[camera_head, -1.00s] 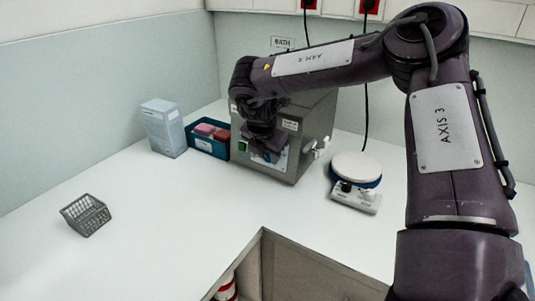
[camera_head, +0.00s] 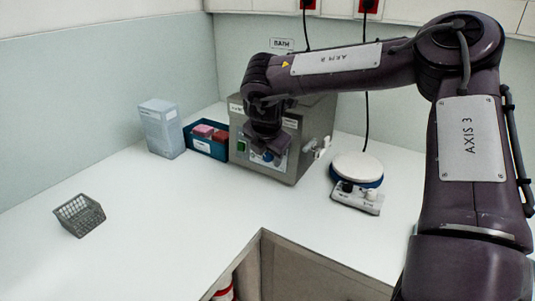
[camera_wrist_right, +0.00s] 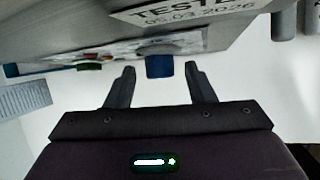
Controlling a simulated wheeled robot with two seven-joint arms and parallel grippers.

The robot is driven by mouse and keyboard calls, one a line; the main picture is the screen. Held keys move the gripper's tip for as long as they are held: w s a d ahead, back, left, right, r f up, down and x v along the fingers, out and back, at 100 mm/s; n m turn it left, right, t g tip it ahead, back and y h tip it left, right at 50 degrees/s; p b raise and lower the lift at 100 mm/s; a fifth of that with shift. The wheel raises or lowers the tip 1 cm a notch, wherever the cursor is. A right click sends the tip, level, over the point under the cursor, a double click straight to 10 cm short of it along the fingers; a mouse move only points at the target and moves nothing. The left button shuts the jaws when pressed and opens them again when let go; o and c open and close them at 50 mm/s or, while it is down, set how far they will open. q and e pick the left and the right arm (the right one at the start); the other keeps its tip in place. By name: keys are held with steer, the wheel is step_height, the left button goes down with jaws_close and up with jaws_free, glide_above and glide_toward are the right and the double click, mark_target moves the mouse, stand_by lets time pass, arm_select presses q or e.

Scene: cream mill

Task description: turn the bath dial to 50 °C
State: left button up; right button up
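The bath (camera_head: 300,157) is a grey metal box at the back of the counter, below a sign reading BATH. Its blue dial (camera_head: 268,157) is on the front panel, partly hidden by my right gripper (camera_head: 264,146). In the right wrist view the blue dial (camera_wrist_right: 159,66) is seen from above, standing out from the panel. The two fingers of my right gripper (camera_wrist_right: 160,75) are spread on either side of it, with visible gaps and no contact seen. The dial's scale and set temperature cannot be read. My left gripper is not in view.
A blue bin (camera_head: 207,148) with pink and red items and a pale blue carton (camera_head: 162,130) stand left of the bath. A white-topped round plate device (camera_head: 357,168) is at right. A grey basket (camera_head: 80,214) sits front left. The counter has a cut-out at front.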

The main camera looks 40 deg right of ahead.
steer(key=v, duration=0.7)
steer(key=shift+r+b, duration=0.4)
steer(key=shift+s+a, duration=0.1)
steer(key=shift+s, duration=0.05)
